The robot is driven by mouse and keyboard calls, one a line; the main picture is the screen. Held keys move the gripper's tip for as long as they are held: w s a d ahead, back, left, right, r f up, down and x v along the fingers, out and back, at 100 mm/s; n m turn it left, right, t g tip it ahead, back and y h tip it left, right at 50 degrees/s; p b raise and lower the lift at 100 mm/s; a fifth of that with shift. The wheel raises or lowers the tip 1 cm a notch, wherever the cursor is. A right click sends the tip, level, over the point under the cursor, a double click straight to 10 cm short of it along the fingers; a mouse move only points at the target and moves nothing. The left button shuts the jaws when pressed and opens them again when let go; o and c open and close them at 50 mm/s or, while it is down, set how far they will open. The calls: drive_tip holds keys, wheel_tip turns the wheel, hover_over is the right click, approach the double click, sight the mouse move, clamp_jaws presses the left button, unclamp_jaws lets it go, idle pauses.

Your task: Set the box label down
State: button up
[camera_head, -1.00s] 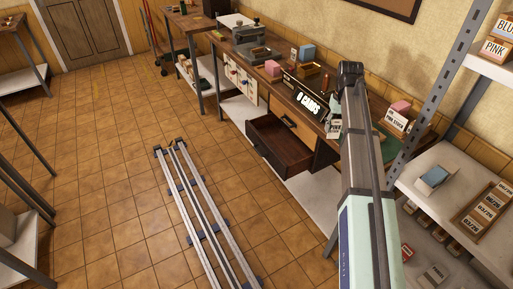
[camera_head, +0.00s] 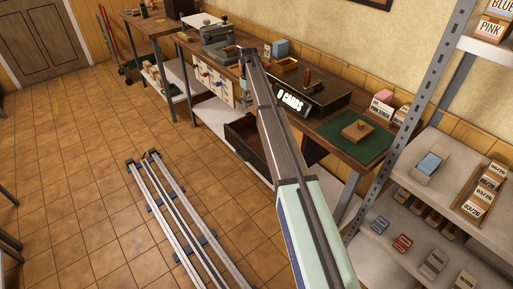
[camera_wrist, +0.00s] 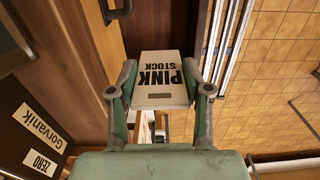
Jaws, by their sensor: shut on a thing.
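My gripper (camera_wrist: 163,100) is shut on the box label (camera_wrist: 163,82), a pale card reading "PINK STOCK" that appears upside down in the wrist view. One finger is on each side of its lower part. The label hangs in the air over the front side of the workbench, with floor visible beyond. In the head view my arm crosses in front of the bench, and the gripper and held label cannot be made out there.
The workbench has an open, dark drawer (camera_head: 246,137) below a "0 CAMS" display (camera_head: 290,101). A green mat (camera_head: 352,139) holds a wooden block (camera_head: 356,130). Another labelled pink box (camera_head: 384,98) stands at the right end. Floor rails (camera_head: 175,215) run in front; a shelf rack (camera_head: 455,150) stands right.

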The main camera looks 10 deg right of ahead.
drive_tip(key=f+p, duration=0.1)
drive_tip(key=f, duration=0.5)
drive_tip(key=f+p, duration=0.2)
drive_tip(key=f, duration=0.5)
drive_tip(key=f+p, duration=0.1)
drive_tip(key=f, duration=0.6)
drive_tip(key=shift+w+a+f+p, duration=0.15)
drive_tip(key=shift+w+a+p, duration=0.05)
drive_tip(key=shift+w+p, duration=0.15)
drive_tip(key=shift+f, duration=0.2)
drive_tip(key=o, duration=0.8)
drive_tip(key=shift+r, duration=0.1)
wheel_tip(320, 180, up, 12)
drive_tip(key=b, duration=0.3)
drive_tip(key=shift+r+b, duration=0.15)
drive_tip(key=shift+b, duration=0.2)
